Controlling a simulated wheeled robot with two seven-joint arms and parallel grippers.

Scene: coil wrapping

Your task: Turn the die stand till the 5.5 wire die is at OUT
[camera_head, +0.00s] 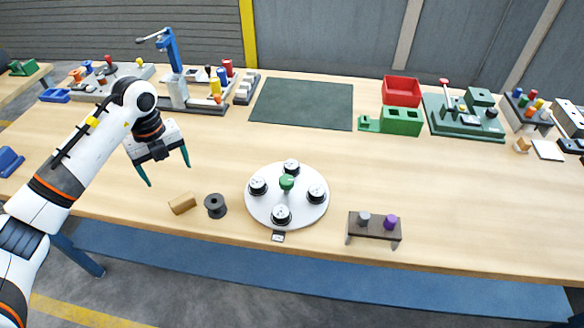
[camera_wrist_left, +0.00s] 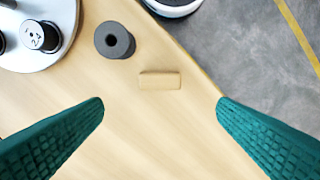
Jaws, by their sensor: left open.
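The die stand is a round white turntable (camera_head: 262,206) near the front middle of the table, with a green knob (camera_head: 287,182) at its centre. Several black dies with white tops, such as the front die (camera_head: 281,215), stand around the knob; their numbers are too small to read in the head view. A small dark tag (camera_head: 278,236) sits at its front edge; its lettering is unreadable. Part of the turntable (camera_wrist_left: 62,50) shows in the left wrist view with one marked die (camera_wrist_left: 40,36). My left gripper (camera_head: 167,175) is open and empty, above the table left of the stand. My right gripper is out of view.
A wooden block (camera_head: 182,204) and a dark grey spool (camera_head: 215,206) lie between my left gripper and the stand. A small brown rack (camera_head: 374,228) with a grey and a purple peg stands right of it. A dark green mat (camera_head: 302,104) lies behind; the table between is clear.

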